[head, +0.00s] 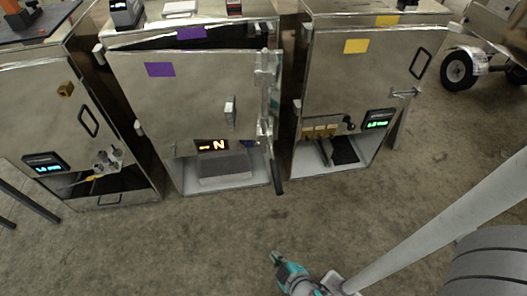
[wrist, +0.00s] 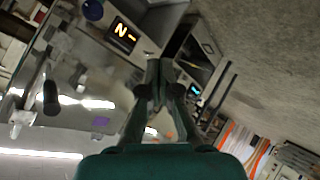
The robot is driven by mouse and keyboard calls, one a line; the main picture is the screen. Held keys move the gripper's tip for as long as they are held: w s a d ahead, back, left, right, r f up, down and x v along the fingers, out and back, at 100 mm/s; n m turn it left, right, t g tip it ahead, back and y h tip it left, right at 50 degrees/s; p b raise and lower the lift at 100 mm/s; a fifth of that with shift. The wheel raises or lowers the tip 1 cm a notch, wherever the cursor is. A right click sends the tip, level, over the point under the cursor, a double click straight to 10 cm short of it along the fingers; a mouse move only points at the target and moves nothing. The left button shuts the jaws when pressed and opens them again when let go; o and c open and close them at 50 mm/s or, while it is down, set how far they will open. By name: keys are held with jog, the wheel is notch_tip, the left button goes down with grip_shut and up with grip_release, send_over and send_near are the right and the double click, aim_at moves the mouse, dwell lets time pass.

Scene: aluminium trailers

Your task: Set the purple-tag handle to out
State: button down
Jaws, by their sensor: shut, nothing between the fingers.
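The purple-tag unit is the middle metal cabinet, with a purple tag (head: 160,69) on its door and another on its top edge. The tag also shows in the wrist view (wrist: 101,121). Its upright latch handle (head: 267,100) runs down the door's right edge to a black grip (head: 278,178) hanging low. A lit display (head: 212,146) below the door reads "-N"; it shows tilted in the wrist view (wrist: 123,36). My gripper (head: 275,257) is shut and empty, over the floor in front of the cabinet, apart from the handle. Its fingers show in the wrist view (wrist: 162,72).
A yellow-tag cabinet (head: 345,85) stands right, with its own lit display and levers. Another cabinet (head: 40,110) stands left. A wheeled trailer (head: 459,70) is at the back right. The concrete floor (head: 150,240) in front is clear.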

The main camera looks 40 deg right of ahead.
jog(key=w+d+f+g+h, duration=0.1)
jog(key=w+d+f+h, duration=0.15)
jog(key=w, duration=0.55)
jog(key=m+g+h, duration=0.5)
jog(key=g+h, duration=0.2)
jog(key=h, duration=0.4)
send_near(272, 155)
jog(key=w+a, duration=0.4)
jog(key=w, duration=0.2)
jog(key=s+d+f, duration=0.1)
jog(key=d, duration=1.1)
jog(key=shift+s+d+f, duration=0.25)
jog(key=shift+d+f, duration=0.05)
jog(key=shift+d, duration=0.1)
